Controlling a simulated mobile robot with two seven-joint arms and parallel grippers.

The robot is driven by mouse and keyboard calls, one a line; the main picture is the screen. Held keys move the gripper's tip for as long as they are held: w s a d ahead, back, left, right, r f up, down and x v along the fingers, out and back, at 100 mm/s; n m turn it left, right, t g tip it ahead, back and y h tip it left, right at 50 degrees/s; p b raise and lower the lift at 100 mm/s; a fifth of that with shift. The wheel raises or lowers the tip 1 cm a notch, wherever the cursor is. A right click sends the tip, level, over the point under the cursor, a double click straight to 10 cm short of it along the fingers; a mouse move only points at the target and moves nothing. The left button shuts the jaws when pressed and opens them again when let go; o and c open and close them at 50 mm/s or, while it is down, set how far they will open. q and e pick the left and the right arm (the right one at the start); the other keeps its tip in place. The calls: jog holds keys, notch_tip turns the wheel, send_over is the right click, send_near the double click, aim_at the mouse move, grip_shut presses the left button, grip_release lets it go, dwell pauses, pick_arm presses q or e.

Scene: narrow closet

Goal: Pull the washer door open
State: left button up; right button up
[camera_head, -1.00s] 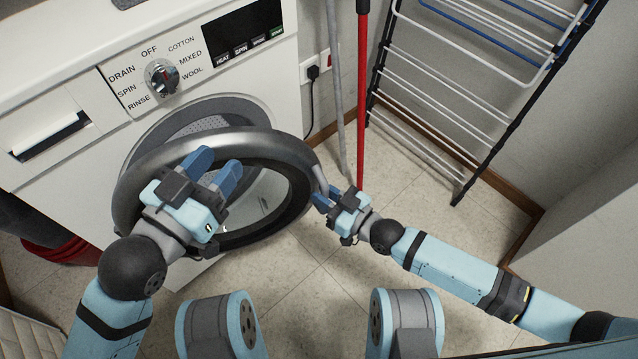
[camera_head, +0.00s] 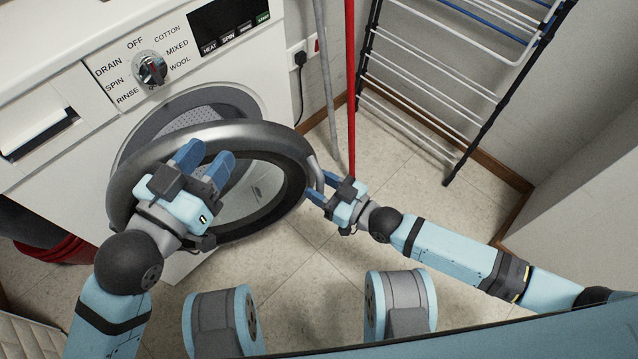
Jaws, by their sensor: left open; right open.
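The washer (camera_head: 90,150) stands at the upper left, white, with a dial and a dark display. Its round door (camera_head: 268,137) has a thick grey rim and is partly open, standing away from the drum opening (camera_head: 205,112). My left gripper (camera_head: 205,160) is open, in front of the door's left part and overlapping its rim and glass; I cannot tell whether it touches. My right gripper (camera_head: 325,189) is open at the door's right edge, its fingers close to the handle (camera_head: 316,172). Contact there is not clear.
A red pole (camera_head: 350,90) and a grey pole (camera_head: 326,80) lean by the wall right of the washer. A drying rack (camera_head: 430,90) stands at the upper right. A red object (camera_head: 60,250) is on the floor at left. Tiled floor (camera_head: 310,270) is clear below the door.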

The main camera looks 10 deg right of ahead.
pick_arm(q)
jog(key=shift+s+d+f+n+g+p, duration=0.25)
jog(key=shift+s+n+p, duration=0.2)
jog(key=shift+p, duration=0.2)
jog(key=shift+s+d+f+n+g+p, duration=0.1)
jog(key=shift+s+d+n+g+p, duration=0.15)
jog(key=shift+s+n+p, duration=0.25)
pick_arm(e)
jog(key=v, duration=0.7)
pick_arm(q)
jog(key=shift+w, duration=0.15)
pick_arm(e)
jog(key=shift+s, duration=0.1)
